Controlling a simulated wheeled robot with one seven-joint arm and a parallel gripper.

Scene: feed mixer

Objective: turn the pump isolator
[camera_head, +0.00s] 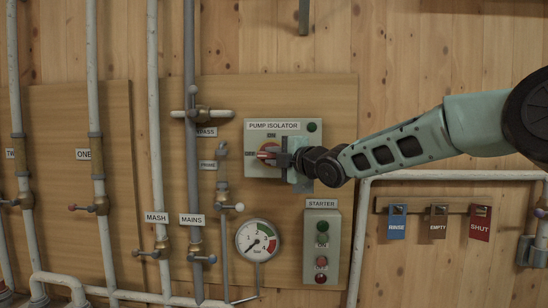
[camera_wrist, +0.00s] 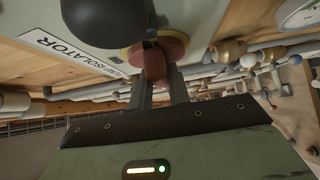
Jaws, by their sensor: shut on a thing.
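The pump isolator (camera_head: 253,133) is a pale grey box on the wooden panel, with a label across its top and a dark round lamp or button at its upper right. Its red handle (camera_head: 268,153) sits on a yellow disc in the middle of the box. My gripper (camera_head: 285,159) is at the box front, reaching in from the right and hiding part of the handle and disc. In the wrist view the red handle (camera_wrist: 155,62) is between the two fingers of my gripper (camera_wrist: 157,82), which is shut on it. The exact angle of the handle is hard to tell.
Below are the starter box (camera_head: 322,262) with green and red buttons and a round gauge (camera_head: 258,240). Pipes with valves run at the left, including the mains pipe (camera_head: 190,60). Blue, brown and red tags (camera_head: 480,225) hang at the right.

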